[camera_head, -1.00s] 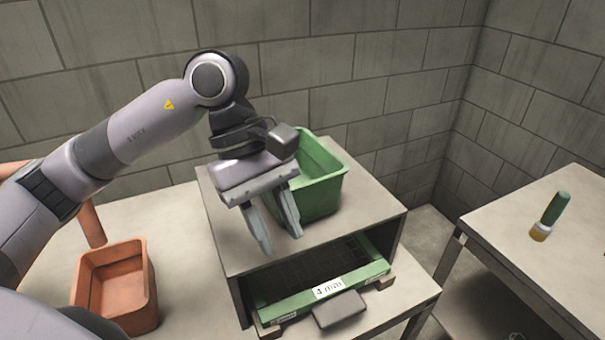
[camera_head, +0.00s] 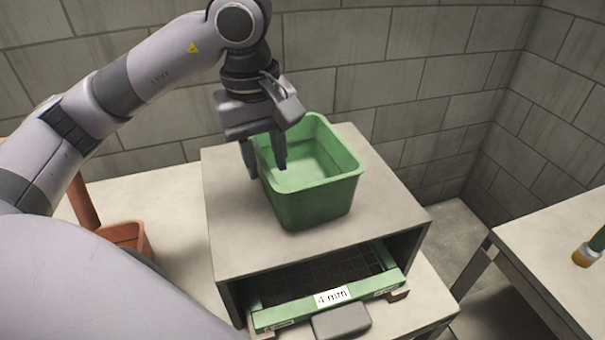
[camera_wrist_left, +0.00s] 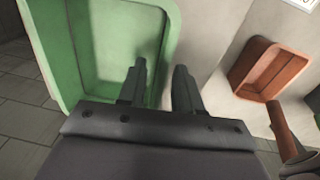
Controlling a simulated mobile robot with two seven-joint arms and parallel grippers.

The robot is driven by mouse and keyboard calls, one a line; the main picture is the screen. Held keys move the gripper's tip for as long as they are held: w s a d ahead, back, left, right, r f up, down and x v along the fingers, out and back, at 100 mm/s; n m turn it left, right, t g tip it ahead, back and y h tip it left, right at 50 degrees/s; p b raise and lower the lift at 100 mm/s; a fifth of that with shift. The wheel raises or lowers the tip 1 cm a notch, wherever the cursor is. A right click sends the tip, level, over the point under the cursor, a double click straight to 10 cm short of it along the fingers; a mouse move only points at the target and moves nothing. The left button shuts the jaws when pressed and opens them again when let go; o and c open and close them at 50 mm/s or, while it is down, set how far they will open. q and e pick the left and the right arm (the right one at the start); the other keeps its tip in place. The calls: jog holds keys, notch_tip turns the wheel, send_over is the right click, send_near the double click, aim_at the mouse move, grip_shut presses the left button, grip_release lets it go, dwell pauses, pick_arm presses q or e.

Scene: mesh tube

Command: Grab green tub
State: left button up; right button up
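The green tub (camera_head: 318,202) is an open, empty-looking box standing upright on top of the grey cabinet (camera_head: 232,232). My left gripper (camera_head: 265,172) points down at the tub's left rim. Its fingers are apart, one over the inside of the tub and one outside the left wall. In the left wrist view the tub (camera_wrist_left: 90,50) fills the upper left, and its rim runs up between the open fingers of the gripper (camera_wrist_left: 160,75). I cannot tell whether either finger touches the wall. My right gripper is not in view.
A sieve drawer with a green front (camera_head: 375,284) labelled "4 mm" sits in the cabinet below the tub. An orange bin (camera_head: 128,236) stands on the table at left. At right, another table (camera_head: 545,250) carries a green-handled tool (camera_head: 590,250). A block wall stands behind.

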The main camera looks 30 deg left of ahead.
aim_at(269, 189)
pick_arm(q)
notch_tip(269, 189, down, 4)
jog(key=shift+w+a+f, duration=0.1)
jog(key=shift+w+f, duration=0.05)
jog(key=shift+f, duration=0.05)
jog(key=shift+c, duration=0.3)
grip_shut()
